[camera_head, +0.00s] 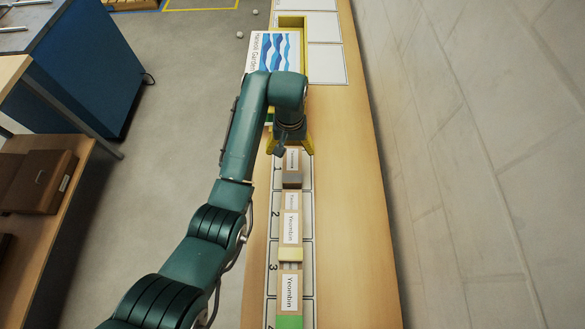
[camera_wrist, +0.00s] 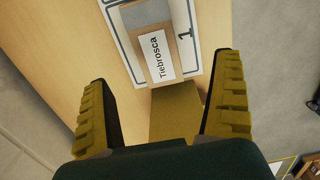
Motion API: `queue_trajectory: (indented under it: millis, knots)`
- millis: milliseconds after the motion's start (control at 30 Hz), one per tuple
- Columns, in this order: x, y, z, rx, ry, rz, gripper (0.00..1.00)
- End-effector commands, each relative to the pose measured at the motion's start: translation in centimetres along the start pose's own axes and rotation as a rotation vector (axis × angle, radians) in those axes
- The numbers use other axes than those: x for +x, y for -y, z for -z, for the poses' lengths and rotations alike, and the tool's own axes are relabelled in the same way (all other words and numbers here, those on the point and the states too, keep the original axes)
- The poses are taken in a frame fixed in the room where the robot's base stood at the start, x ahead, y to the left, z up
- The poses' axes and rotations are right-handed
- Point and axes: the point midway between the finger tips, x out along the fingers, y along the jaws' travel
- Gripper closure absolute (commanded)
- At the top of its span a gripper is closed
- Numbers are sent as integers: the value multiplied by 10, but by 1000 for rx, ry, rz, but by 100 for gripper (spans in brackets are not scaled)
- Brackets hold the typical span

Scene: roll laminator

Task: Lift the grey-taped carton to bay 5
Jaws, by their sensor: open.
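A brown carton (camera_head: 296,165) with a white label stands at bay 1, and a grey patch shows on its near end. It appears to be the grey-taped carton. In the wrist view the carton (camera_wrist: 154,45), with a grey strip at its top, lies beyond my fingertips beside the printed 1. My gripper (camera_head: 303,143) is open just behind the carton in the head view; its yellow fingers (camera_wrist: 165,100) are apart. An olive-yellow block (camera_wrist: 175,115) shows between them; I cannot tell what it is. Bay 5 is not in view.
A sign with blue waves (camera_head: 273,52) and a yellow frame (camera_head: 292,21) stand behind. The wooden shelf is bare at right, beside a wall.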

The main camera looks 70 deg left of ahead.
Motion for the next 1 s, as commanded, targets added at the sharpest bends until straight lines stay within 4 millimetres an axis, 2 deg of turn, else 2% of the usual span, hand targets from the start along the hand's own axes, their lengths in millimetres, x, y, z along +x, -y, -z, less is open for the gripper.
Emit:
queue_trajectory:
  millis: [33,200,367,600,700,900,1000]
  knots:
    - [14,0,0,1,0,0,4]
    - [48,-1,0,2,-2,-2,4]
    - [64,-2,0,2,-4,-2,4]
    - [105,-6,0,3,-2,-2,4]
    - [111,-6,0,3,-6,-3,4]
    - [110,-6,0,2,-6,-3,4]
    - [110,-6,0,2,-5,-3,23]
